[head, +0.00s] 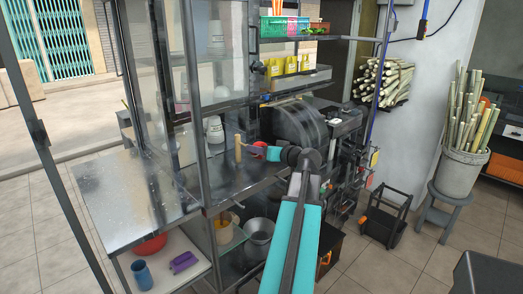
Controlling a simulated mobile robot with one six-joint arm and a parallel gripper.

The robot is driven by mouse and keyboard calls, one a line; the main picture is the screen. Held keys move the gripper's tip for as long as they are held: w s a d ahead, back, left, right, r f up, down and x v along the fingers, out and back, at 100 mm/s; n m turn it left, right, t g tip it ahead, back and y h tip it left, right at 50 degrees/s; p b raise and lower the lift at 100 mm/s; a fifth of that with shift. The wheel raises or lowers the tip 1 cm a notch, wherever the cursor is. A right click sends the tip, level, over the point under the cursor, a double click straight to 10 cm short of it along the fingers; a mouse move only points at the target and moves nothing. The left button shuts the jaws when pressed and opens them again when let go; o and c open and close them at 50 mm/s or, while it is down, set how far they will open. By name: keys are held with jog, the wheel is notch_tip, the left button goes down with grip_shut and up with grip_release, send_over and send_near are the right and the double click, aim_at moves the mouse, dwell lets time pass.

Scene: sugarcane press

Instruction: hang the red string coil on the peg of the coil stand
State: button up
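In the head view, a small red round thing (259,145), apparently the red string coil, shows at the end of my arm above the metal counter. My gripper (254,152) points left at it, just beyond my teal wrist. The fingers are too small and partly hidden, so I cannot tell whether they are shut on the coil or open. An upright light-wood post (238,147), apparently the coil stand, is just left of the gripper. Its peg is too small to make out. The coil appears to the right of the post, apart from it.
The large dark press drum (300,128) is behind my wrist. A white bottle (215,130) stands behind the post. A metal frame upright (197,110) is to the left. A shelf with yellow containers (290,65) is above. The left steel table (125,195) has a bare top.

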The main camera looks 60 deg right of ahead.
aim_at(244, 145)
jog(key=shift+w, duration=0.1)
jog(key=shift+w+a+r+p+x, duration=0.1)
jog(key=shift+r+p+x, duration=0.15)
jog(key=shift+p+x, duration=0.8)
jog(key=shift+w+a+r+p+x, duration=0.1)
jog(key=shift+r+p+x, duration=0.15)
jog(key=shift+x, duration=1.45)
jog(key=shift+w+r+p+x, duration=0.1)
jog(key=shift+r+p+x, duration=0.1)
jog(key=shift+p+x, duration=0.85)
jog(key=shift+w+d+f+b, duration=0.15)
jog(key=shift+w+f+b, duration=0.2)
jog(key=shift+b, duration=0.3)
jog(key=shift+w+d+f+b, duration=0.1)
jog(key=shift+w+f+b, duration=0.25)
jog(key=shift+b, duration=0.5)
jog(key=shift+w+b, duration=0.1)
jog(key=shift+b, duration=0.2)
jog(key=o, duration=1)
jog(key=shift+o, duration=0.2)
